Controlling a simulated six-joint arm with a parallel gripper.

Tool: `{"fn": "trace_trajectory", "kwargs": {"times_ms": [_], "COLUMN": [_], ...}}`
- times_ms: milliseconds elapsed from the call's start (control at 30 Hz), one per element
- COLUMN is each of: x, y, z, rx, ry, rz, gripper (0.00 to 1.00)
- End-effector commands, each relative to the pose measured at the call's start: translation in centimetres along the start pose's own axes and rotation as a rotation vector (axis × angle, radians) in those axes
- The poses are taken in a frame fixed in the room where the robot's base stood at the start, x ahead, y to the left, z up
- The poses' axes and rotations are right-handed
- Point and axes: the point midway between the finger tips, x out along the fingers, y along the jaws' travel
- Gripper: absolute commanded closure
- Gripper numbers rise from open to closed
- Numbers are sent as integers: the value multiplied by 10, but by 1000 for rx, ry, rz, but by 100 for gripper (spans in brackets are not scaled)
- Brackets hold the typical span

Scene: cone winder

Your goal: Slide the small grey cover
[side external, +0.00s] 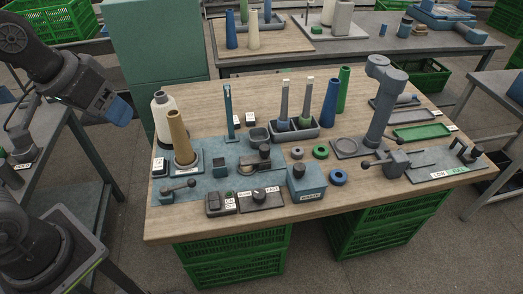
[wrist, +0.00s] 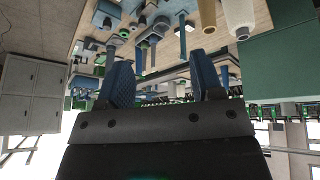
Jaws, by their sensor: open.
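My gripper (side external: 118,108) hangs at the upper left of the side view, off the left edge of the wooden table and well apart from everything on it. In the wrist view its two blue fingers (wrist: 160,62) stand wide apart with nothing between them. A small grey piece with a dark rounded top (side external: 263,152) sits on the blue base plate (side external: 222,177) near the table's middle; it may be the cover, but it is too small to tell. In the wrist view the table looks upside down, and I cannot single out the cover there.
A tan cone (side external: 180,138) and a white yarn cone (side external: 163,117) stand at the table's left. A thin blue post (side external: 228,112), a grey tray with spindles (side external: 292,129) and a tall grey column (side external: 379,110) rise farther right. Switch boxes (side external: 261,199) line the front edge.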

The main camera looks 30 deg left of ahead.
Motion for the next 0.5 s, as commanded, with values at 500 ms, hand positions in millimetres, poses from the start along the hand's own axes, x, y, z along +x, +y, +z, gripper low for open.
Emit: {"fn": "trace_trajectory", "kwargs": {"times_ms": [500], "x": [101], "y": [40], "z": [-160], "rx": [-738], "ry": [-295], "rz": [38], "gripper": [40]}}
